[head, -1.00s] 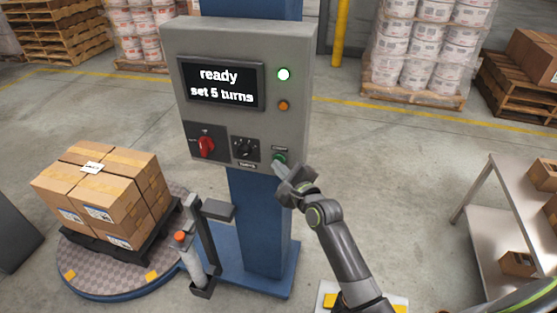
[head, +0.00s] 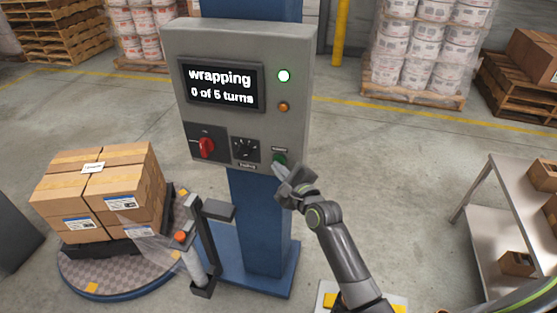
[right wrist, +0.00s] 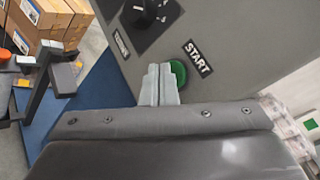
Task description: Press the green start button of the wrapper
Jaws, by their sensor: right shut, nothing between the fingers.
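The wrapper's grey control box (head: 300,60) stands on a blue column. Its screen (head: 221,86) reads "wrapping 0 of 5 turns". The green start button (head: 279,158) is at the box's lower right. My right gripper (head: 279,170) is shut and empty, its tips just below and in front of the button. In the right wrist view the fingertips (right wrist: 160,75) are beside the green button (right wrist: 178,74), under the START label (right wrist: 198,58); whether they touch it I cannot tell. My left gripper is not in view.
A round turntable (head: 120,286) at left carries stacked cartons (head: 100,190) on a dark pallet, with film stretched to the roll (head: 190,255). A steel table (head: 490,235) is at right.

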